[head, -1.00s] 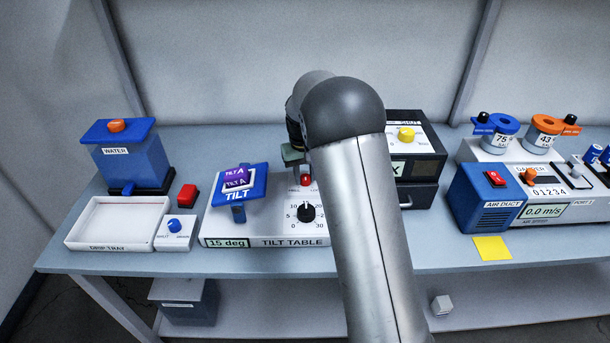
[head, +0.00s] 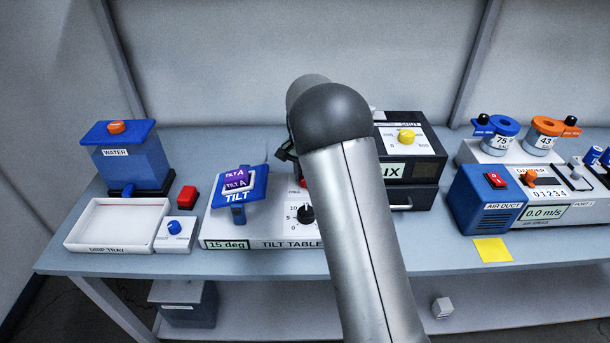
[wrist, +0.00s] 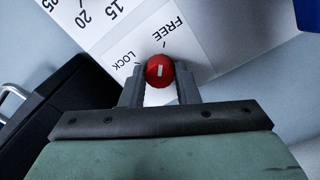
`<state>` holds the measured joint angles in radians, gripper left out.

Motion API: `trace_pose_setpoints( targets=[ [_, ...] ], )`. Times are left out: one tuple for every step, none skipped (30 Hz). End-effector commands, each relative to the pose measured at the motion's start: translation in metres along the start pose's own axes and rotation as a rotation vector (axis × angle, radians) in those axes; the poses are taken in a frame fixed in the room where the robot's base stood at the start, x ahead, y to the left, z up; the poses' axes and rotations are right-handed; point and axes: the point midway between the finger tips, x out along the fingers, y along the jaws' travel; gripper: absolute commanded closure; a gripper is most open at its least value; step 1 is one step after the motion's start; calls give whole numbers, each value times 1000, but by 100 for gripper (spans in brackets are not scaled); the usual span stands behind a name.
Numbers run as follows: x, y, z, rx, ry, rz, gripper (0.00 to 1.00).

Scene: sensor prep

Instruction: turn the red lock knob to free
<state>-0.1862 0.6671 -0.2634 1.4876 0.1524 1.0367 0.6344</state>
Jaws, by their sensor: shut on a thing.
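The red lock knob (wrist: 160,71) stands between my gripper's (wrist: 158,84) two grey fingers in the wrist view, and the fingers are shut on it from both sides. A short white line on its top points up the picture, roughly toward the tick by the printed word FREE (wrist: 173,26). The word LOCK (wrist: 124,60) lies to its left. The knob is on the white panel of the tilt table (head: 222,226).
The blue tilt plate (head: 240,196) bears purple tags left of my arm. The black dial (head: 306,214) is close by. A black box with a yellow knob (head: 406,136) stands to the right.

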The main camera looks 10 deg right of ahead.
Motion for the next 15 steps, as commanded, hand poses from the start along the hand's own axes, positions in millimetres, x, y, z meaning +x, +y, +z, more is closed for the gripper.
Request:
trace_pose_setpoints(
  targets=[
    [-2, 0, -1, 15, 3, -2, 95],
    [-2, 0, -1, 23, 3, -2, 95],
    [-2, 0, -1, 34, 3, -2, 95],
    [-2, 0, -1, 41, 2, -2, 95],
    [-2, 0, -1, 46, 2, -2, 95],
    [-2, 0, -1, 52, 2, -2, 95],
    [-2, 0, -1, 56, 2, -2, 95],
    [-2, 0, -1, 59, 2, -2, 95],
    [-2, 0, -1, 62, 2, -2, 95],
    [-2, 0, -1, 64, 2, -2, 95],
    [-2, 0, -1, 65, 2, -2, 95],
    [-2, 0, -1, 66, 1, -3, 95],
    [-2, 0, -1, 67, 1, -3, 95],
    [-2, 0, -1, 67, 2, -3, 95],
    [-2, 0, -1, 66, 2, -3, 95]
  ],
)
